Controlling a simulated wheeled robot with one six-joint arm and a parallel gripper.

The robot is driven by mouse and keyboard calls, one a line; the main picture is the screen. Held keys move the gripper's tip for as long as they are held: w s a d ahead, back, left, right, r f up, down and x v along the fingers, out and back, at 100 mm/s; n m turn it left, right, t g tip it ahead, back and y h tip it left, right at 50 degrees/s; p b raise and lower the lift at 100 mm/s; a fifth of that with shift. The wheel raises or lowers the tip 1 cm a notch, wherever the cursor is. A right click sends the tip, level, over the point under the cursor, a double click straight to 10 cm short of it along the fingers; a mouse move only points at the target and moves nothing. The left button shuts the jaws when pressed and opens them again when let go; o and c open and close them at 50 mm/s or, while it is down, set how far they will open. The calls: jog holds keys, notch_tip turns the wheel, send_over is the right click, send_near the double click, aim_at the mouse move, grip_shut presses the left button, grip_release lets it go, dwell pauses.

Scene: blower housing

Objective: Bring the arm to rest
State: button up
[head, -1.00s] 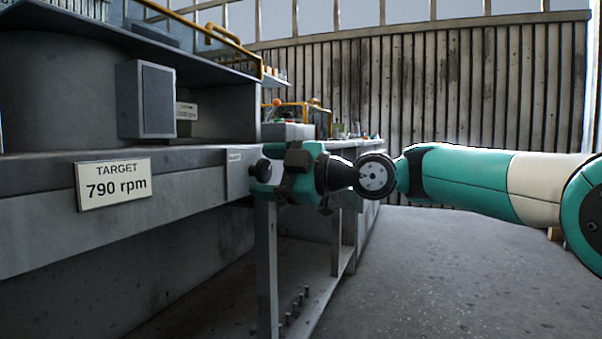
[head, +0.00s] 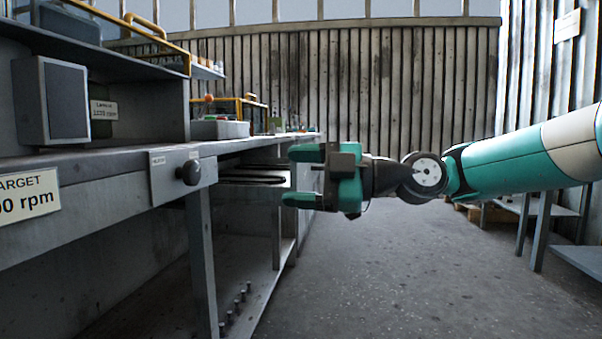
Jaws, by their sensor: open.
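My gripper (head: 290,175) is at the middle of the head view, in front of the bench. It is open, with its two teal fingers pointing left and nothing between them. A dark round knob (head: 189,173) on the bench front panel (head: 165,163) lies to the left of the fingertips, with a clear gap in the picture. My teal and white arm reaches in from the right edge. A white target sign (head: 28,194), cut off by the left edge, is on the bench front; "00 rpm" can be read on it.
The grey bench (head: 85,210) runs along the left, with an open lower shelf (head: 262,290) and several small pegs. A dark box (head: 52,100) and a small label (head: 104,110) stand above it. Bare floor (head: 400,270) lies right of the bench. Another rack (head: 545,215) stands at the right.

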jog(key=shift+d, duration=0.2)
jog(key=s+d+f+m+g+h+p, duration=0.1)
jog(key=s+d+f+m+h+p, duration=0.45)
jog(key=s+d+m, duration=0.6)
jog(key=s+d+f+m+h+p, duration=0.3)
jog(key=s+d+f+m+h, duration=0.45)
jog(key=s, duration=0.65)
notch_tip(320, 180, up, 40)
jog(key=f+m+p, duration=0.1)
jog(key=m+p, duration=0.1)
jog(key=p, duration=3.5)
jog(key=n+t+y+b, duration=0.1)
jog(key=n+y+b, duration=1)
jog(key=b, duration=1)
send_near(196, 172)
jog(key=a, duration=0.3)
jog(key=a+f+m+y, duration=0.1)
jog(key=a, duration=0.3)
jog(key=a+m+y+p, duration=0.1)
jog(key=a, duration=0.2)
jog(key=shift+w+a+f, duration=0.2)
jog(key=shift+w+f, duration=0.15)
jog(key=shift+f, duration=0.05)
